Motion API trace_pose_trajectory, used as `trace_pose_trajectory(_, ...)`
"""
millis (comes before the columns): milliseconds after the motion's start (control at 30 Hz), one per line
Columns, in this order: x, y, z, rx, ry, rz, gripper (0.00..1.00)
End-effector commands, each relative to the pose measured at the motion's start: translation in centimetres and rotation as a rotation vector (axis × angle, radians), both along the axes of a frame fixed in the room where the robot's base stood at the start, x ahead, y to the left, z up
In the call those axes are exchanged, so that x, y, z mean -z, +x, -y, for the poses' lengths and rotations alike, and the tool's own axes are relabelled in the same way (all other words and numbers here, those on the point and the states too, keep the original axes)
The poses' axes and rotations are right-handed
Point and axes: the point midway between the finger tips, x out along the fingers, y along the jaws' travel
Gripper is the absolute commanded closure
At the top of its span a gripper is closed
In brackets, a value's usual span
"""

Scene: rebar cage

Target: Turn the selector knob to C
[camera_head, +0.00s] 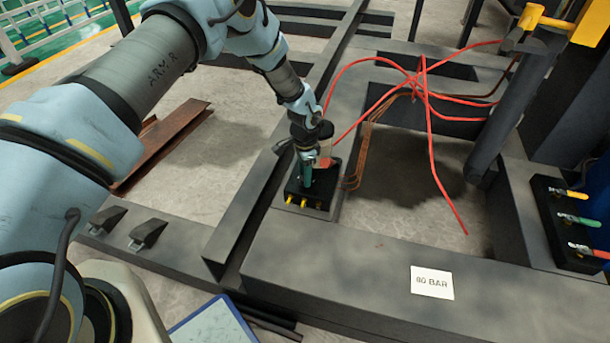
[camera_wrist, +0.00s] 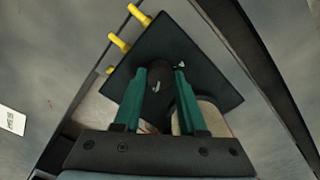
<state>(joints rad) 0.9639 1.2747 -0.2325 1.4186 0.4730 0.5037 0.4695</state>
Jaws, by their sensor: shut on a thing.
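The selector knob (camera_wrist: 157,84) is dark and round, with a small light mark on its face. It sits on a black box (camera_wrist: 200,62) with yellow fittings (camera_wrist: 118,41) along one side. A small white mark shows on the box beside the knob; I cannot read it. My gripper (camera_wrist: 160,78) has green fingers, one on each side of the knob, shut on it. In the head view my gripper (camera_head: 306,178) points down onto the black box (camera_head: 314,199), and the knob is hidden there. I cannot tell which letter the knob points to.
The box stands on a grey steel frame (camera_head: 340,250). Red cables (camera_head: 430,150) loop behind and to its right. A sign reading 80 BAR (camera_head: 432,282) lies on the front beam. At the right edge is a black panel (camera_head: 550,215) with yellow, green and red handles.

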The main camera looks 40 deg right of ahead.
Motion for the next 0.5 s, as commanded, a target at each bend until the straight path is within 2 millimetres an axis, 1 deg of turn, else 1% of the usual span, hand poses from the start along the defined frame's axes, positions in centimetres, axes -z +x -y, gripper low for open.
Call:
trace_pose_trajectory(400,-0.04,0.02,0.02,0.01,0.0,0.001,1.0)
trace_pose_trajectory(433,-0.04,0.02,0.02,0.01,0.0,0.001,0.57)
trace_pose_trajectory(500,-0.03,0.02,0.02,0.009,0.0,0.001,0.49)
